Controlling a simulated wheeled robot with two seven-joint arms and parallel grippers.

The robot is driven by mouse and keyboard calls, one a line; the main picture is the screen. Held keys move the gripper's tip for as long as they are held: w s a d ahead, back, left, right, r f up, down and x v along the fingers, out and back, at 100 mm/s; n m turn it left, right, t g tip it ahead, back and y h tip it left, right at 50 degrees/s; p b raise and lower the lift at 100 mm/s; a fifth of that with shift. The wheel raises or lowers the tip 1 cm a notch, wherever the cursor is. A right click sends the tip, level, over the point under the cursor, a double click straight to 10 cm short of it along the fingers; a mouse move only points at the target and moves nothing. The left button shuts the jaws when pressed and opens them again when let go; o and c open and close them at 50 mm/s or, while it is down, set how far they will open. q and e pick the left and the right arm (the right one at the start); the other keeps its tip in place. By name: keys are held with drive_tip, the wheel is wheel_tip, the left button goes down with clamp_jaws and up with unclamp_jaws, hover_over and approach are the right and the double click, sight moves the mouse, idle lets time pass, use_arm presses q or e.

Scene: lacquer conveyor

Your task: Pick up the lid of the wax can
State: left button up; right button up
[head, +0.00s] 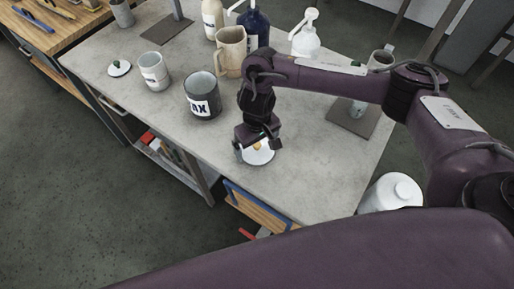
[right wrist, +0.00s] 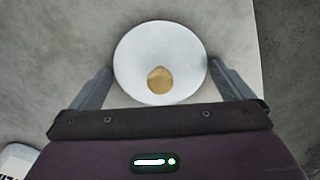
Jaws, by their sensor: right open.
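The lid (head: 262,155) is a white disc with a gold knob, lying on the grey table near its front edge. It also shows in the right wrist view (right wrist: 160,50), with its knob between and just ahead of the jaws. The wax can (head: 201,97) is a dark grey open can with a white label, standing to the left of and behind the lid. My right gripper (head: 256,143) is open, pointing down over the lid, with one finger on each side of it. In the right wrist view the gripper (right wrist: 160,88) holds nothing. My left gripper is not in view.
A white mug (head: 153,72), a tan mug (head: 231,52) and a dark blue bottle (head: 254,27) stand farther back. Another small white lid (head: 119,68) lies at the far left. The table (head: 215,145) is bare around the lid.

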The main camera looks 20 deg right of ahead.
drive_tip(key=c, duration=0.7)
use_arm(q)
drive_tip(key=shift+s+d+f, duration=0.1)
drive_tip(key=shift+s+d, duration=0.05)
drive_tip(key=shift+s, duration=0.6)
use_arm(e)
drive_tip(key=shift+r, duration=0.1)
